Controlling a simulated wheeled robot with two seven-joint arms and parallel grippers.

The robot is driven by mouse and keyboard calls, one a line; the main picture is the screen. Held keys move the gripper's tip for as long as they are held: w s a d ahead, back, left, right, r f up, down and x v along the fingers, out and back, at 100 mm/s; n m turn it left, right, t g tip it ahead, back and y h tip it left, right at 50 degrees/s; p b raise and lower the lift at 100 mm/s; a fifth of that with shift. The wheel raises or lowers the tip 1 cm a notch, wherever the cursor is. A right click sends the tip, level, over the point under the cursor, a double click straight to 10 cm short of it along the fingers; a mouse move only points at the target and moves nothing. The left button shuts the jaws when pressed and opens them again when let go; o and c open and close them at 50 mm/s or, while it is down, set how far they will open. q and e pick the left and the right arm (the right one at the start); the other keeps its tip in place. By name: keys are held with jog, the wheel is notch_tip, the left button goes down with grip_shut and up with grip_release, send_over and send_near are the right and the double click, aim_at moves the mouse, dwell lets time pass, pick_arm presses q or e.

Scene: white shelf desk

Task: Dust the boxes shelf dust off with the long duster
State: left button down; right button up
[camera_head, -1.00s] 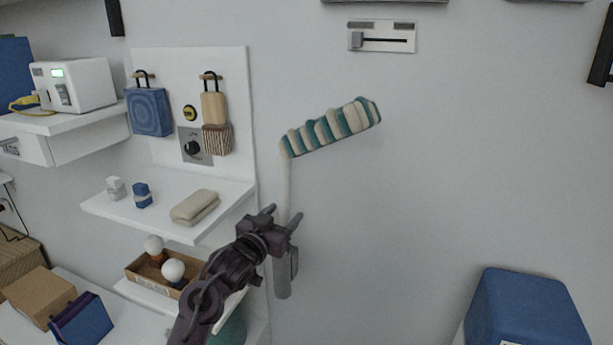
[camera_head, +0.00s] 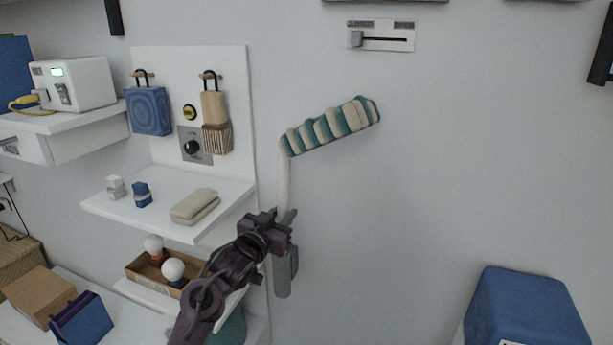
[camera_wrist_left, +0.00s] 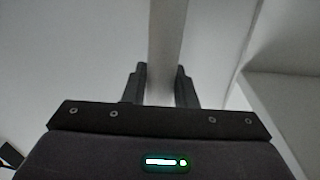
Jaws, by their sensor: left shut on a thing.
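The long duster (camera_head: 331,127) stands upright against the wall, its green and cream striped head bent out to the upper right. Its pale handle (camera_head: 284,185) runs down into a grey holder (camera_head: 284,272) on the wall. My left gripper (camera_head: 285,217) is shut on the handle just above the holder. In the left wrist view the handle (camera_wrist_left: 165,50) passes between the two dark fingers (camera_wrist_left: 161,85). I cannot tell which of the shelves is the boxes shelf; no dust stands out at this size. My right gripper is not in view.
Left of the duster, a white shelf (camera_head: 160,205) holds two small boxes and a folded beige cloth (camera_head: 195,206). Below it is a cardboard tray (camera_head: 150,273) with bulbs. A blue bin (camera_head: 525,308) stands lower right.

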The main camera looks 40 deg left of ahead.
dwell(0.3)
pick_arm(q)
jog(key=shift+r, duration=0.2)
jog(key=shift+r+p, duration=4.85)
jog(key=shift+r, duration=3.5)
jog(key=shift+f, duration=0.1)
